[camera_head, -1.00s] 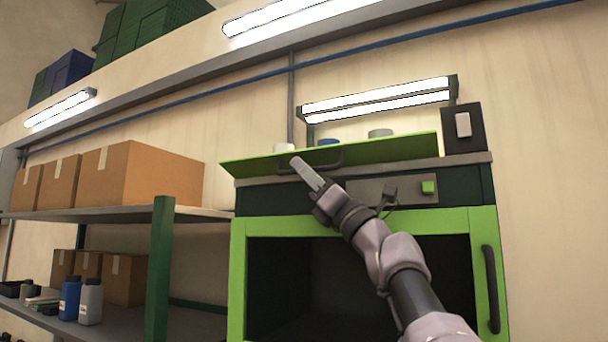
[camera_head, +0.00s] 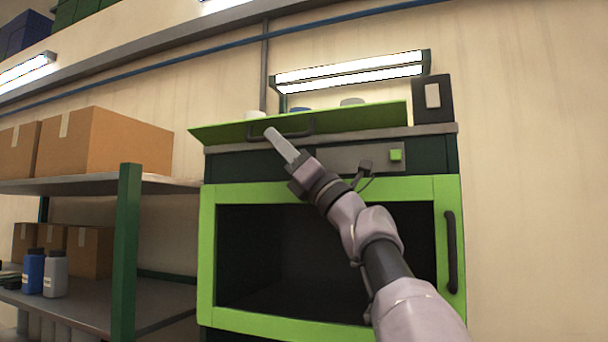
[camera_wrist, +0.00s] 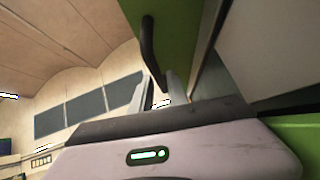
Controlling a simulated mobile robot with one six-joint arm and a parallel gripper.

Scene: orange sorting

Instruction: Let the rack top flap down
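The rack's top flap is a long green panel (camera_head: 355,117) above the dark cabinet front in the head view. It is raised and tilted, its near edge sticking out, with a dark bar handle (camera_head: 299,134) on it. My gripper (camera_head: 270,133) reaches up from the lower right to the left part of this handle. In the wrist view the green flap (camera_wrist: 185,30) and its dark handle (camera_wrist: 147,42) rise above my gripper (camera_wrist: 158,92). The fingers stand apart, with the handle's lower end between them. Whether they touch it is unclear.
Below the flap is a panel with a green button (camera_head: 396,155), then a green-framed door (camera_head: 330,325) with a dark handle (camera_head: 451,250). A shelf (camera_head: 95,184) with cardboard boxes (camera_head: 105,142) stands left. A lamp (camera_head: 350,72) hangs above.

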